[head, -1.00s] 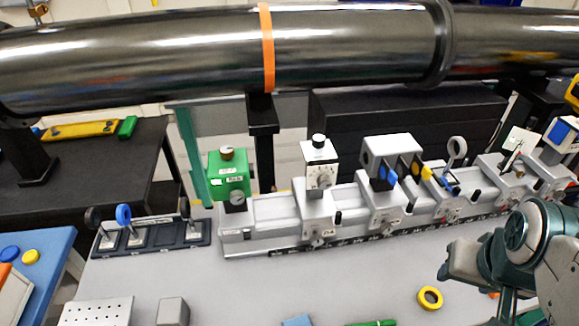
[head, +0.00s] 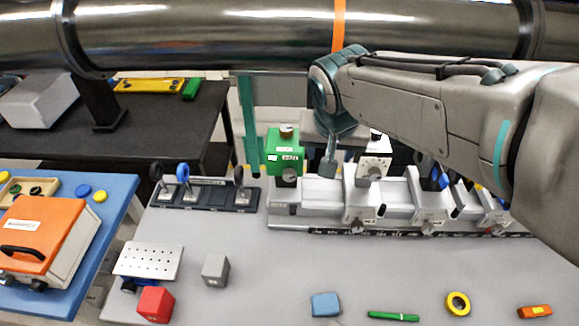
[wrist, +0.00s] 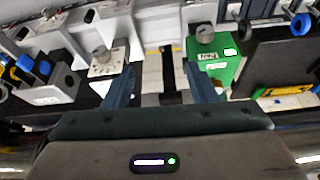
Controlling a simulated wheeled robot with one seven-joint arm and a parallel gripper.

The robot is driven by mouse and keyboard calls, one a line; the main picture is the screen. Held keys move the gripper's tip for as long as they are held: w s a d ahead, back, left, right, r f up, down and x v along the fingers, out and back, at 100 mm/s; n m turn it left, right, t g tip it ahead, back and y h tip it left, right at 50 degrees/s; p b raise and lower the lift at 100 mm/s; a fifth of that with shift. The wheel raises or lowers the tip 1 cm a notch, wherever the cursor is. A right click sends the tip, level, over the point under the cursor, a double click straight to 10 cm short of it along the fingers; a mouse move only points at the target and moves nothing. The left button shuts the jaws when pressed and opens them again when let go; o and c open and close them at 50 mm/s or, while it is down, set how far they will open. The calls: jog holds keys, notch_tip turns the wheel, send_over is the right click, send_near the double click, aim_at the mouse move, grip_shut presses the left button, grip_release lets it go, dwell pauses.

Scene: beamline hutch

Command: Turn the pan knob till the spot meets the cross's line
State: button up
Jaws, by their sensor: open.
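A green box (head: 284,152) stands at the left end of the rail, with a knob (head: 287,130) on top and a round dial on its front. A white box (head: 374,163) with a dark top knob (head: 376,135) stands to its right on the rail. I cannot read which knob is marked pan. My gripper (head: 330,168) is open and empty, pointing down between the two boxes. The wrist view shows its spread fingers (wrist: 163,85), with the green box's knob (wrist: 205,34) beyond the right finger. I see no spot or cross; my arm hides the rail's right part.
The grey rail (head: 285,223) runs along the bench. A dark holder (head: 205,205) with upright lenses stands left of it. A dark pipe (head: 200,35) crosses above. Red and grey cubes, a blue block, a green pen and yellow tape lie in front. The middle bench is mostly clear.

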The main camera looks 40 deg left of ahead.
send_near(289, 172)
jog(key=d+v, duration=0.1)
jog(key=v, duration=0.3)
jog(key=shift+n, duration=0.4)
jog(key=b+x, duration=0.1)
jog(key=x, duration=0.3)
jog(key=b+x, duration=0.2)
jog(key=x, duration=0.3)
jog(key=b+x, duration=0.2)
jog(key=x, duration=0.3)
jog(key=shift+a+r, duration=0.1)
jog(key=shift+a, duration=0.3)
jog(key=c, duration=1)
jog(key=shift+s, duration=0.1)
